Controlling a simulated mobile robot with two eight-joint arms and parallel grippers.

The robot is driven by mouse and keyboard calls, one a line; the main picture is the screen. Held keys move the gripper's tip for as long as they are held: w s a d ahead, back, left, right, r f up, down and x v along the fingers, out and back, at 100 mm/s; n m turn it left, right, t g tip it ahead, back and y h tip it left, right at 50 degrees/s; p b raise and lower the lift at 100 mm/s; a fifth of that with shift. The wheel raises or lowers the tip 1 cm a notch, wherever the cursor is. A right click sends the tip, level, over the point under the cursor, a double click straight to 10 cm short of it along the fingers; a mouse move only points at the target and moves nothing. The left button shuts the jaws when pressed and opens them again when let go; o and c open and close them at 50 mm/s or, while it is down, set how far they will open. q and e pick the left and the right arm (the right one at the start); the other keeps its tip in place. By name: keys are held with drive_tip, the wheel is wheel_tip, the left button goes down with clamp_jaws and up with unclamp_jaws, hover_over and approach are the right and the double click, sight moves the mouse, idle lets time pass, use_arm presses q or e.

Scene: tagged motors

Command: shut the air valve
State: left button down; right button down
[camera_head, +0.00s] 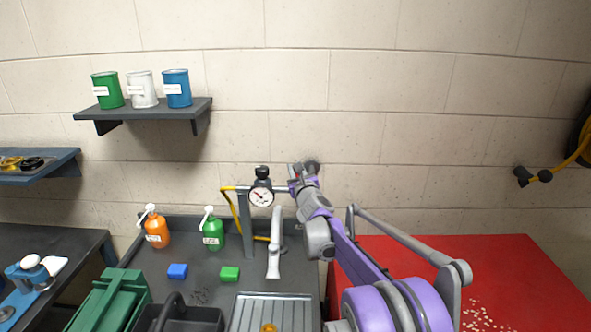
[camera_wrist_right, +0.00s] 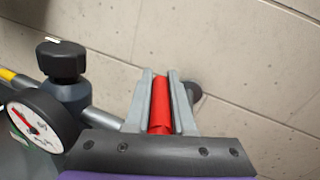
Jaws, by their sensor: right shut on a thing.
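The air valve's red handle (camera_wrist_right: 160,105) lies between the two grey fingers of my right gripper (camera_wrist_right: 162,108) in the right wrist view. The fingers are shut on it, one along each side, and hide part of it. In the head view my right gripper (camera_head: 301,178) is at the air line on the wall side of the bench, just right of the gauge. The valve body is mostly hidden behind the gripper. The round pressure gauge (camera_head: 261,197) and black regulator knob (camera_head: 263,172) stand beside it; the gauge also shows in the wrist view (camera_wrist_right: 38,121). My left gripper is out of view.
A yellow hose (camera_head: 229,205) hangs left of the gauge post (camera_head: 246,232). Orange (camera_head: 157,230) and green (camera_head: 213,233) bottles, blue (camera_head: 177,271) and green (camera_head: 230,273) blocks, and a metal tray (camera_head: 272,311) sit on the dark bench. A red cabinet top (camera_head: 500,262) is at right.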

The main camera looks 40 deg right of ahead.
drive_tip(key=c, duration=0.8)
unclamp_jaws()
drive_tip(key=shift+w, duration=0.1)
drive_tip(key=shift+o, duration=0.2)
drive_tip(key=v, duration=1.1)
drive_tip(key=shift+w, duration=0.1)
